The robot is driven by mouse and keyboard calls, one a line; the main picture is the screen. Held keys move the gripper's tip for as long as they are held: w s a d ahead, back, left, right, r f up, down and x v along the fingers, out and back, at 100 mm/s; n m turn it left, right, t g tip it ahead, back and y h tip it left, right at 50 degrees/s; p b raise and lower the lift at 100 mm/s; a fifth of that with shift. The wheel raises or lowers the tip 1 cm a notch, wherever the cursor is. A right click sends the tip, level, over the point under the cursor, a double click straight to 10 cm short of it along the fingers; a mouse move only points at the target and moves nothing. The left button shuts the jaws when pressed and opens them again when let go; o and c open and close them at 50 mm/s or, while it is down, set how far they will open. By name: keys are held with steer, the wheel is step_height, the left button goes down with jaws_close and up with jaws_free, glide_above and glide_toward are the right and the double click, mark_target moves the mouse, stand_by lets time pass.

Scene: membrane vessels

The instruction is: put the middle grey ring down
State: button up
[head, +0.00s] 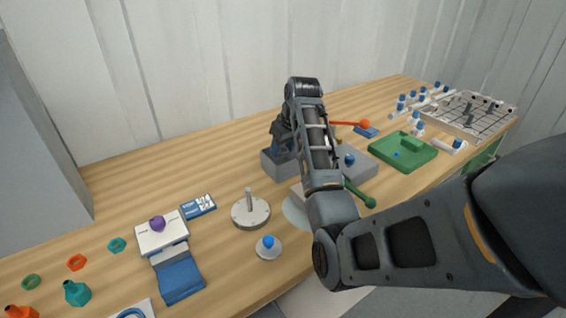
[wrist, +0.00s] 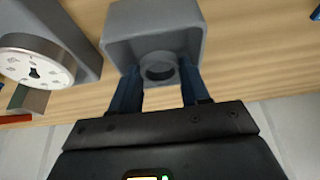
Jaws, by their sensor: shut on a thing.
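A grey ring (wrist: 160,67) sits between the blue fingertips of my gripper (wrist: 158,76) in the wrist view. My gripper is shut on it. The ring shows within the outline of an open grey box (wrist: 117,28), and I cannot tell whether it touches the box floor. In the head view the grey box (head: 277,166) stands at the back middle of the table, with my gripper (head: 283,142) at it. My arm hides part of the box, and the ring cannot be made out there.
Left in the wrist view, a marked white dial (wrist: 37,66) sits by a grey block. In the head view, a round base with an upright post (head: 250,210) and a blue-topped piece (head: 268,246) stand in front. A green tray (head: 408,154) lies to the right. Bare wood lies left of the box.

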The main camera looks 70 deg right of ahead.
steer(key=shift+f, duration=2.75)
steer(key=shift+f, duration=0.2)
steer(key=o, duration=0.7)
steer(key=shift+f, duration=0.1)
steer(key=v, duration=1.2)
steer(key=shift+w+r, duration=0.1)
steer(key=shift+r, duration=0.3)
